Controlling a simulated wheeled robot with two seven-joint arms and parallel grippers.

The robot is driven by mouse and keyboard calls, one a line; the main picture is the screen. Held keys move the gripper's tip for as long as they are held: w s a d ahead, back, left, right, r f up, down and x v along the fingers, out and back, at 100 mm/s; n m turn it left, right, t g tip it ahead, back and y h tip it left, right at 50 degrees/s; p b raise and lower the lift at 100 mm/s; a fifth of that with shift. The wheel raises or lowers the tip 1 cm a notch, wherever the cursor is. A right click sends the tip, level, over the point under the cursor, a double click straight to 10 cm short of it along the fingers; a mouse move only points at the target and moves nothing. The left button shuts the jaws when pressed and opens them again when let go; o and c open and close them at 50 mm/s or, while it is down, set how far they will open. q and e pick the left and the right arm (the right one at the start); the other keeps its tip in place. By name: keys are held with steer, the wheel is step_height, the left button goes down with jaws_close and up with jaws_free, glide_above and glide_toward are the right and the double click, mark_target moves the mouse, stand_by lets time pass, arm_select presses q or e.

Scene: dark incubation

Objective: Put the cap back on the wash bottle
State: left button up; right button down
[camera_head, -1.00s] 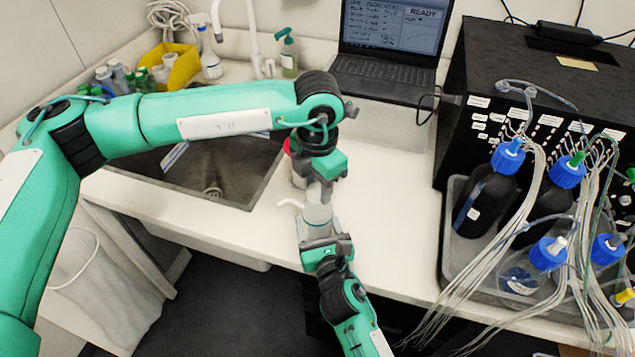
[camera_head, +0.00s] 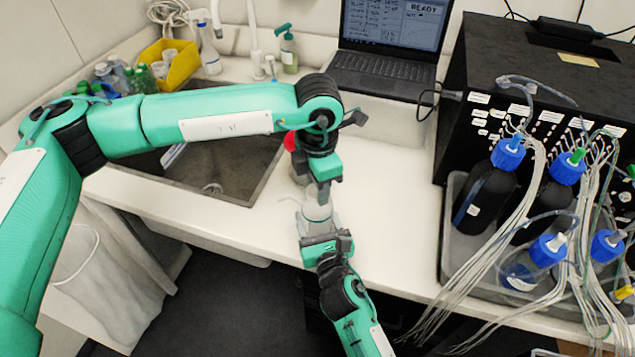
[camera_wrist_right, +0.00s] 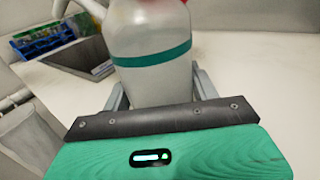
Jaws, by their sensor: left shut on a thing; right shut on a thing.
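The wash bottle (camera_head: 317,210) is a pale, translucent bottle standing upright near the counter's front edge. In the right wrist view the bottle (camera_wrist_right: 150,70) fills the middle and has a teal band. My right gripper (camera_head: 324,236) is shut around its lower body from the front. I cannot tell whether the cap is seated on the neck.
The sink (camera_head: 225,185) lies left, a laptop (camera_head: 385,66) behind. A grey tray (camera_head: 452,235) with dark, blue-capped bottles and tubing stands right. The counter between bottle and tray is clear.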

arm_select(q)
steer(key=m, duration=1.2)
steer(key=shift+m, duration=0.3)
steer(key=m, duration=1.3)
steer(key=shift+a, duration=0.1)
steer(key=o, duration=0.9)
steer(key=shift+o, duration=0.2)
steer(key=shift+r, duration=2.25)
steer(key=shift+c, duration=0.5)
